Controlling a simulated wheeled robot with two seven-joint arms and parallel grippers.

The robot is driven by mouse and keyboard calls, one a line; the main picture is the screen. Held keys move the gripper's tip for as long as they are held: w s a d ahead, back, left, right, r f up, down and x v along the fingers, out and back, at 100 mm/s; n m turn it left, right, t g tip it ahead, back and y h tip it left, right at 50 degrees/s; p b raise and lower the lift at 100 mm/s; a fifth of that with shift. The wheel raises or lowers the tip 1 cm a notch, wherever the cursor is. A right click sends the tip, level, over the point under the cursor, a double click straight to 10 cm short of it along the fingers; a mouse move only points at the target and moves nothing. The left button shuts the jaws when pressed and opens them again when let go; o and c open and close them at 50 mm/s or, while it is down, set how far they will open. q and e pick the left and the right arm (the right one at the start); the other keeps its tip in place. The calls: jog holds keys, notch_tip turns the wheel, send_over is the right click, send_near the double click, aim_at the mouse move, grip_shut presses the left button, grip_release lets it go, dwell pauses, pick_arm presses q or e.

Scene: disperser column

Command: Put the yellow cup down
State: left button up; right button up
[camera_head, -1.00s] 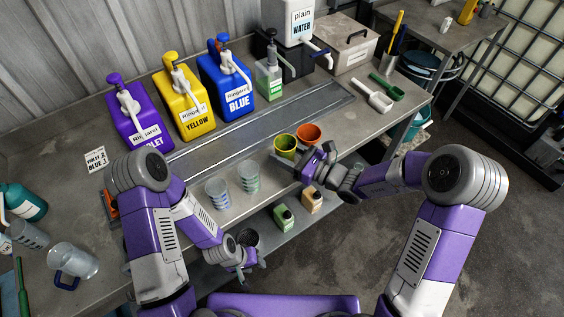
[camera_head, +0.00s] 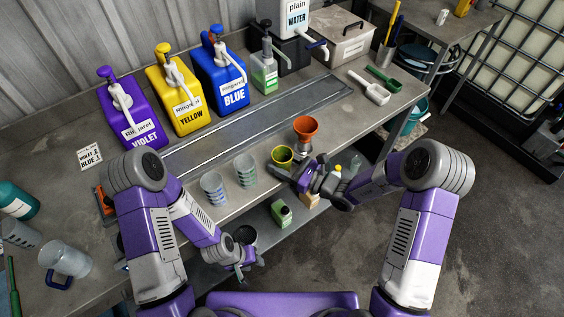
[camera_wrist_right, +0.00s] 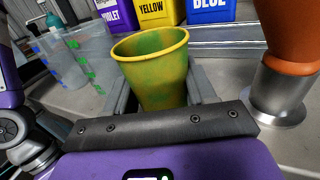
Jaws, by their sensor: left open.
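The yellow cup (camera_head: 283,156), smeared with green, is upright near the counter's front edge. In the right wrist view, the yellow cup (camera_wrist_right: 155,72) stands between the fingers of my right gripper (camera_wrist_right: 163,92), which look closed against its sides. In the head view my right gripper (camera_head: 292,171) reaches it from the right. The cup's base is hidden behind the gripper, so I cannot tell whether it touches the counter. My left gripper (camera_head: 246,270) is open and empty, low in front of the counter.
An orange cup (camera_head: 305,126) sits on a metal stand (camera_wrist_right: 275,98) right beside the yellow cup. Two clear graduated cups (camera_head: 213,187) (camera_head: 246,170) stand to the left. Violet, yellow and blue dispensers (camera_head: 222,81) line the back, behind a metal strip (camera_head: 260,120).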

jog(key=o, duration=0.4)
jog(key=shift+o, duration=0.2)
